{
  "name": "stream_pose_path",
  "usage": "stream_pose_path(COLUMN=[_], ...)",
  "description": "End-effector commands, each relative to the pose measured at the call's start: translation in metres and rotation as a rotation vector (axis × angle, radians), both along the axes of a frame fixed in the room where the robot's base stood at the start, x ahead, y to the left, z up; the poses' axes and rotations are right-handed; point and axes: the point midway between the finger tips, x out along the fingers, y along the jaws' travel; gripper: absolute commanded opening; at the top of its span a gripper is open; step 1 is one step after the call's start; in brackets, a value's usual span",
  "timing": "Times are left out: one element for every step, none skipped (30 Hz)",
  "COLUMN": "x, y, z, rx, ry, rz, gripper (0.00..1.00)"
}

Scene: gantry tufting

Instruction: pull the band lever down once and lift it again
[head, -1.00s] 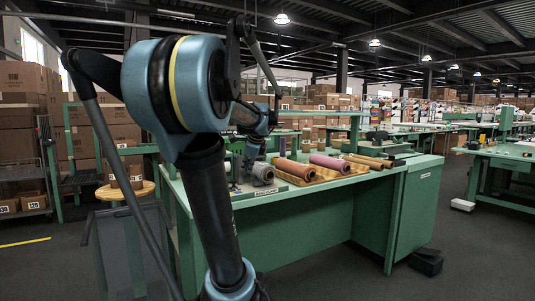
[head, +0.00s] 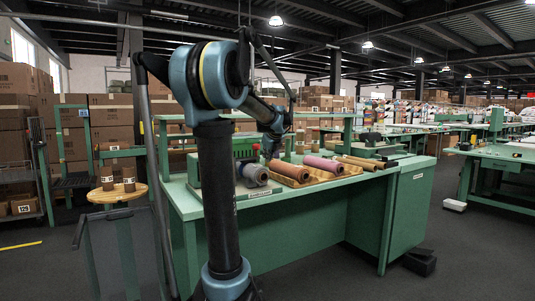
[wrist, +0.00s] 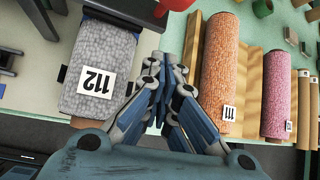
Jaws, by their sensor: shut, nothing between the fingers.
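My gripper (wrist: 172,70) is shut and empty, fingers together, above the bench (wrist: 145,20) between a grey roll tagged 112 (wrist: 105,55) and an orange roll (wrist: 218,65). In the head view my gripper (head: 271,148) hangs over the bench behind the rolls, small and dark. A green machine (head: 245,147) stands at the back left of the bench, partly hidden by my arm. I cannot make out the band lever for sure. A red part (wrist: 168,6) and a dark arm-like part show at the top of the wrist view; what they belong to is unclear.
A pink roll (wrist: 277,95) lies right of the orange one on a wooden rack (wrist: 246,80). Brown rolls (head: 352,164) lie further right. Open floor (head: 460,255) lies at the right.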

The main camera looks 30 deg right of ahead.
Motion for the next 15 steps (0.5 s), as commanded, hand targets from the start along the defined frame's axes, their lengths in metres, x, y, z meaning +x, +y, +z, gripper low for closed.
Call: stream_pose_path(x=[0.006, 0.009, 0.012, 0.015, 0.018, 0.021, 0.024, 0.025, 0.027, 0.029, 0.03, 0.032, 0.033, 0.035, 0.036], y=[-0.001, -0.002, -0.002, -0.003, -0.003, -0.004, -0.004, -0.004, -0.002, -0.001, 0.0, 0.001, 0.002, 0.003, 0.004], z=[-0.006, -0.009, -0.012, -0.015, -0.018, -0.021, -0.024, -0.023, -0.017, -0.014, -0.01, -0.007, -0.004, -0.002, 0.001], rx=[0.0, 0.0, 0.0, -0.001, -0.001, -0.001, -0.001, -0.001, -0.001, -0.001, -0.001, -0.002, -0.002, -0.002, -0.001], ry=[0.0, -0.001, -0.001, -0.001, 0.0, 0.0, -0.001, -0.001, -0.001, -0.001, 0.0, 0.0, 0.0, 0.0, 0.001], rz=[0.001, 0.002, 0.002, 0.002, 0.002, 0.002, 0.002, 0.002, 0.002, 0.002, 0.001, 0.002, 0.002, 0.002, 0.002], gripper=[0.0, 0.0, 0.0, 0.0, 0.0, 0.0, 0.0, 0.0, 0.0, 0.0, 0.0, 0.0, 0.0, 0.0, 0.0])
